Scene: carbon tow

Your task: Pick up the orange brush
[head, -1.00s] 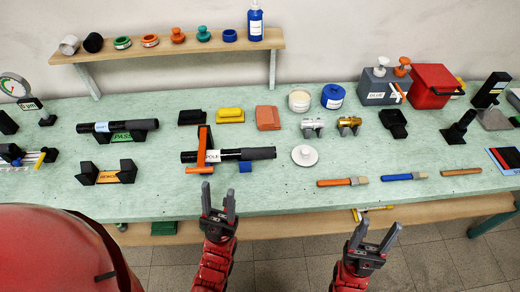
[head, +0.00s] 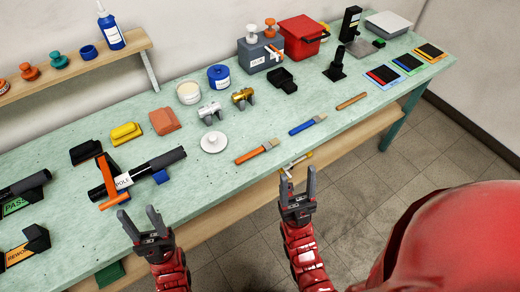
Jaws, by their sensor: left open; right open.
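The orange brush (head: 256,152) lies on the green bench top near its front edge, with its pale bristle end pointing right. My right gripper (head: 297,178) is open and empty, in front of the bench edge, to the right of and nearer than the brush. My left gripper (head: 140,220) is open and empty, in front of the bench below the black tube. Neither gripper touches the brush, and all of the brush shows.
A blue brush (head: 307,125) and a brown-handled one (head: 350,102) lie to the right. A white lidded disc (head: 213,142) sits left of the orange brush. The black tube (head: 150,170) rests further left.

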